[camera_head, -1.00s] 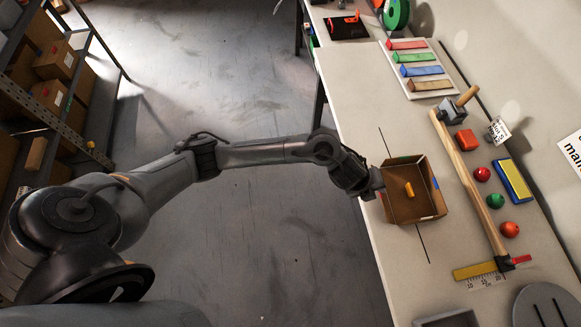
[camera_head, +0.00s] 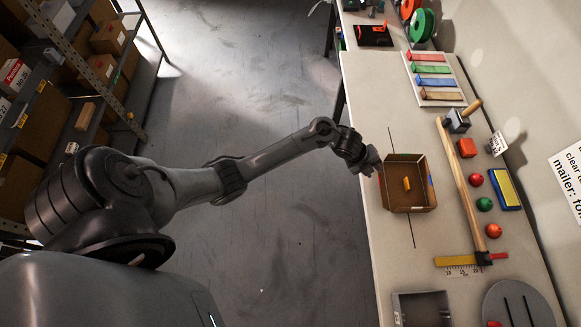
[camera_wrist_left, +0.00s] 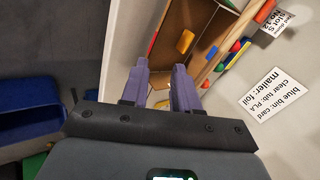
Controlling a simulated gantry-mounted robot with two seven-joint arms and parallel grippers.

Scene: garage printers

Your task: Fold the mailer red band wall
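The mailer is an open brown cardboard box (camera_head: 421,193) on the bench, with a yellow-orange piece (camera_head: 407,184) on its floor. Its walls look upright, with a small blue mark on the right wall in the head view. In the left wrist view the box (camera_wrist_left: 205,22) lies beyond the fingers, and a narrow red strip (camera_wrist_left: 153,44) shows at its left edge. I cannot tell for certain that this is the red band wall. My left gripper (camera_head: 376,166) is just outside the box's left side. Its fingers (camera_wrist_left: 162,68) are apart with nothing between them. My right gripper is out of view.
Right of the box lie a long wooden-handled tool (camera_head: 464,190), red and green balls (camera_head: 484,204) and a blue-yellow pad (camera_head: 507,189). A grey tray (camera_head: 421,310) and a round grey disc (camera_head: 522,303) stand nearer. Coloured bars (camera_head: 433,68) lie farther back.

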